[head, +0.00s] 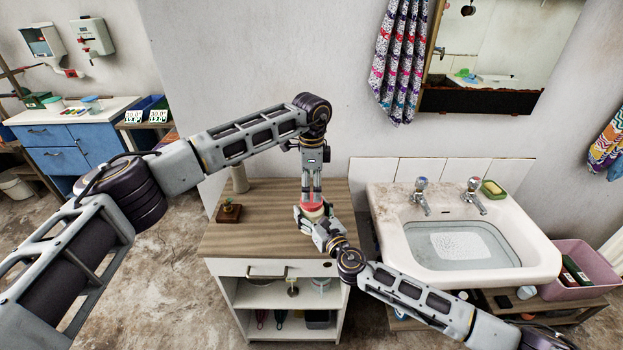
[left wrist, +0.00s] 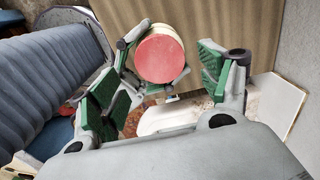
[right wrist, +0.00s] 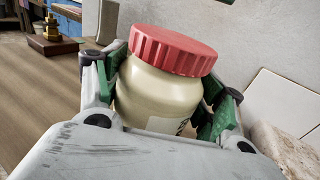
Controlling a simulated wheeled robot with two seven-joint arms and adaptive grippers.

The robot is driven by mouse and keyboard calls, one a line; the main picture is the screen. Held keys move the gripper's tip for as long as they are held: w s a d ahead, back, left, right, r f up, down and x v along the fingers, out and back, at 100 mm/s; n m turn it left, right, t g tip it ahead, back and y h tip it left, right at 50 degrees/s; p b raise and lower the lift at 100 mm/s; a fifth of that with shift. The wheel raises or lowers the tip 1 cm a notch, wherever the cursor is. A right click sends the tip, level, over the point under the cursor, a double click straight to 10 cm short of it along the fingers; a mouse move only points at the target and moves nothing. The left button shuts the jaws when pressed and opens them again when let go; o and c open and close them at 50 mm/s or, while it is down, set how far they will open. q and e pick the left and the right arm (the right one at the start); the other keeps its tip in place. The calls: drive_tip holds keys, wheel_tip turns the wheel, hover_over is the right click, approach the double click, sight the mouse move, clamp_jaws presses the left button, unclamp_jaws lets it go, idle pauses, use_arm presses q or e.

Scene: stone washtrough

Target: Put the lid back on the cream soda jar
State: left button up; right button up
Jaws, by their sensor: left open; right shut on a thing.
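The cream soda jar (right wrist: 158,98) is a cream-coloured round jar with a pale label partly in view. Its ribbed red lid (right wrist: 174,50) sits on its mouth; I cannot tell if it is screwed tight. My right gripper (head: 322,228) is shut around the jar's body, above or on the wooden cabinet top. My left gripper (head: 312,194) points down from above, just over the lid. In the left wrist view the lid (left wrist: 160,58) lies beyond my open left fingers (left wrist: 162,85), with nothing between their green pads.
The wooden cabinet top (head: 262,232) has a small brass-topped block (head: 229,211) and a grey cylinder (head: 240,179) on its left. A white sink (head: 390,225) with two taps stands to the right. The wall is close behind.

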sight(311, 200)
use_arm(q)
drive_tip(key=shift+f, duration=2.3)
drive_tip(key=c, duration=1.1)
drive_tip(key=shift+o, duration=0.2)
